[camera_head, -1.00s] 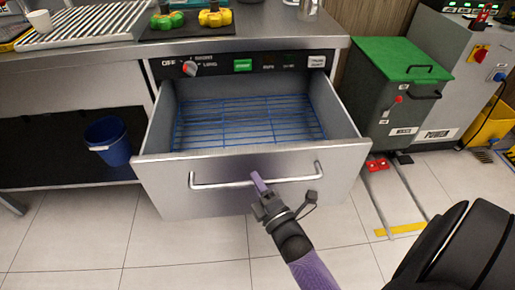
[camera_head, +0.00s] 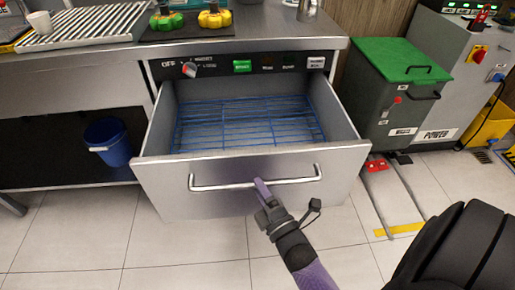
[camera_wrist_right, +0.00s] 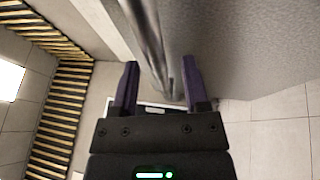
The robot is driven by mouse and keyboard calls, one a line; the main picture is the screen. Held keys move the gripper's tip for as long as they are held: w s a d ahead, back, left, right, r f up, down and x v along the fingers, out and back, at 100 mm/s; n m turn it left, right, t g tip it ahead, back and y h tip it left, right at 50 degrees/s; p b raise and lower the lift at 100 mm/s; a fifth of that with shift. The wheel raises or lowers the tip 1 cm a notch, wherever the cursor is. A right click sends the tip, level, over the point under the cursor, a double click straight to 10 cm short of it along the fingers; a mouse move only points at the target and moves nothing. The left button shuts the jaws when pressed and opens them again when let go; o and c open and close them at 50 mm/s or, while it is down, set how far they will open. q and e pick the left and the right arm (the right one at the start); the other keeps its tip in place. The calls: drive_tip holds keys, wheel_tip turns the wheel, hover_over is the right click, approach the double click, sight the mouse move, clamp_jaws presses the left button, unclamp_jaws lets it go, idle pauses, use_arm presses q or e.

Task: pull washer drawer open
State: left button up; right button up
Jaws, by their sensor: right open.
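The washer drawer (camera_head: 165,190) stands pulled far out from under the counter. A blue wire rack (camera_head: 250,122) lies inside it. Its metal bar handle (camera_head: 300,180) runs across the front. My right gripper (camera_head: 263,190) is at the middle of the handle, fingers pointing up toward it. In the right wrist view, the gripper (camera_wrist_right: 159,85) has its two purple fingers apart, with the handle bar (camera_wrist_right: 147,35) running between them. I cannot tell whether either finger touches the bar. My left gripper is not in view.
A control panel (camera_head: 215,68) with a knob and a green button is above the drawer. A blue bucket (camera_head: 108,142) stands under the counter at left. A green-lidded bin (camera_head: 400,62) stands at right. Tiled floor (camera_head: 185,245) is clear before the drawer.

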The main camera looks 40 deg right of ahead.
drive_tip(key=v, duration=0.8)
drive_tip(key=shift+p, duration=0.4)
drive_tip(key=shift+s, duration=0.1)
